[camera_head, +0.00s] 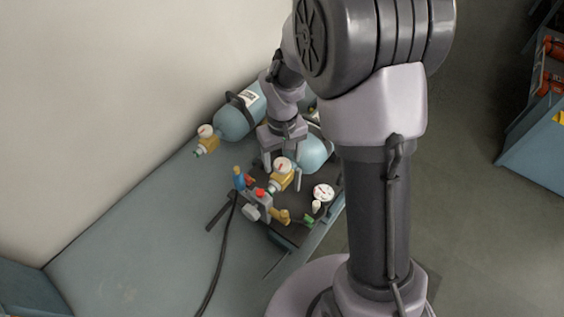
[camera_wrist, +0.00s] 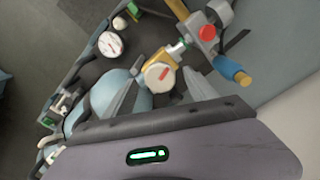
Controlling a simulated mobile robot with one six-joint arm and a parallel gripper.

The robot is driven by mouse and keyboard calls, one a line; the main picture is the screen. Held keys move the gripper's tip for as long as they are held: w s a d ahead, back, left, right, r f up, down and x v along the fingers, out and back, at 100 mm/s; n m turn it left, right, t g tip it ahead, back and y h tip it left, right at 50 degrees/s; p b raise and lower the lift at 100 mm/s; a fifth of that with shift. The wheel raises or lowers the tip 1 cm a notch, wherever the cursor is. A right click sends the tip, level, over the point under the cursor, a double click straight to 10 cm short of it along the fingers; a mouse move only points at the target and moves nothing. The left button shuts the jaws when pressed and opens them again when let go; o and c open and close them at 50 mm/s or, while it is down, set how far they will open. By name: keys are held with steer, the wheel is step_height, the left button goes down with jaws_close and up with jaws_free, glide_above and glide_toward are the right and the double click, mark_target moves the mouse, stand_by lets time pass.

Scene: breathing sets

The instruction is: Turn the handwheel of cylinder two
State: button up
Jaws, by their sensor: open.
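A blue cylinder (camera_head: 314,152) lies on the bench, partly hidden by my arm; part of it also shows in the wrist view (camera_wrist: 108,92). Its brass valve (camera_head: 279,183) carries a pale round handwheel (camera_head: 283,164) with a red mark. In the wrist view the handwheel (camera_wrist: 158,77) faces the camera between my two fingers. My gripper (camera_head: 283,172) is open, with one finger on either side of the handwheel; I see a gap on both sides. A second blue cylinder (camera_head: 232,122) lies to the left, with its own brass valve (camera_head: 207,145). I see no readable number on either cylinder.
A grey block with a red knob (camera_head: 260,192), blue fitting (camera_head: 239,179) and yellow lever (camera_head: 281,216) sits close in front of the valve. A white dial gauge (camera_head: 323,192) stands at right. A black hose (camera_head: 220,254) runs forward. The bench's left part is clear.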

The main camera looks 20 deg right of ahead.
steer(key=shift+f, duration=0.5)
steer(key=c, duration=1.4)
steer(key=shift+f+m+b, duration=0.15)
steer(key=shift+m+b, duration=0.65)
steer(key=shift+m, duration=0.9)
steer(key=o, duration=1.4)
steer(key=shift+r, duration=0.2)
